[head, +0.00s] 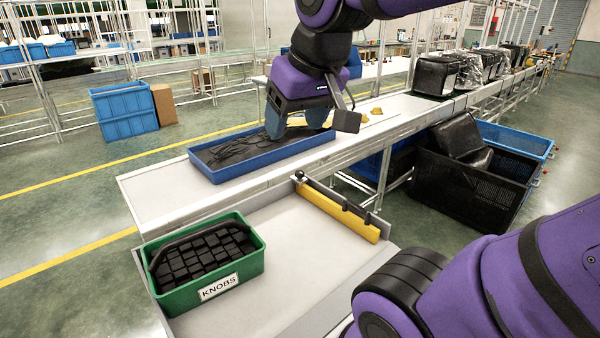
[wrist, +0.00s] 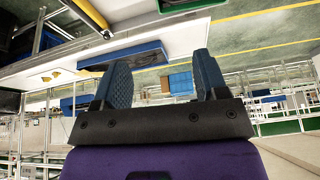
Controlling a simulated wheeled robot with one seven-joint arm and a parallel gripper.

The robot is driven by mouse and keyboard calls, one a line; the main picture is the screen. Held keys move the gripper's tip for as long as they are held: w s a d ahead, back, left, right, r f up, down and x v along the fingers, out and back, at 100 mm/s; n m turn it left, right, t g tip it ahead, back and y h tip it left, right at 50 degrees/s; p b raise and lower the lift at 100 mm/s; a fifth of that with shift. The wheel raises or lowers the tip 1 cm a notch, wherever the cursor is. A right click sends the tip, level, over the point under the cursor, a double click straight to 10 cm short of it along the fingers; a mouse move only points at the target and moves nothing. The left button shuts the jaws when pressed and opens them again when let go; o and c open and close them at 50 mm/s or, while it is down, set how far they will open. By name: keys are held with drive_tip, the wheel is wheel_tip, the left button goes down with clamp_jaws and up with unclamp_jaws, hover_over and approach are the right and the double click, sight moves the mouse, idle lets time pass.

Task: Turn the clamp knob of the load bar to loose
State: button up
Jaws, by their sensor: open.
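The load bar is likely the yellow bar (head: 338,215) at the right edge of the grey-white platform in the head view. A small dark knob with a light tip (head: 299,177) sits at its far left end; it is too small to read its setting. My gripper (head: 297,122) is up and behind the bar, near the right end of the blue tray, apart from the knob. Its two blue fingers are spread and empty, as the wrist view (wrist: 163,80) also shows.
A green bin (head: 255,262) labelled KNOBS, full of black blocks, stands at the platform's left. A blue tray (head: 222,174) with dark parts lies on the conveyor (head: 150,190). Black crates (head: 465,185) stand at the right. The platform's middle is clear.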

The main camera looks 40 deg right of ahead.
drive_tip(key=w+d+r+m+g, duration=0.1)
drive_tip(key=w+d+m, duration=0.15)
drive_tip(key=w, duration=0.55)
drive_tip(key=w+d+r+m+g, duration=0.1)
drive_tip(key=w+d, duration=0.3)
drive_tip(key=w, duration=0.5)
drive_tip(key=m+g, duration=0.3)
drive_tip(key=m, duration=0.7)
hover_over(300, 171)
wheel_tip(300, 171, down, 34)
wheel_tip(300, 171, down, 10)
drive_tip(key=shift+a+f, duration=0.1)
drive_tip(key=shift+f, duration=0.15)
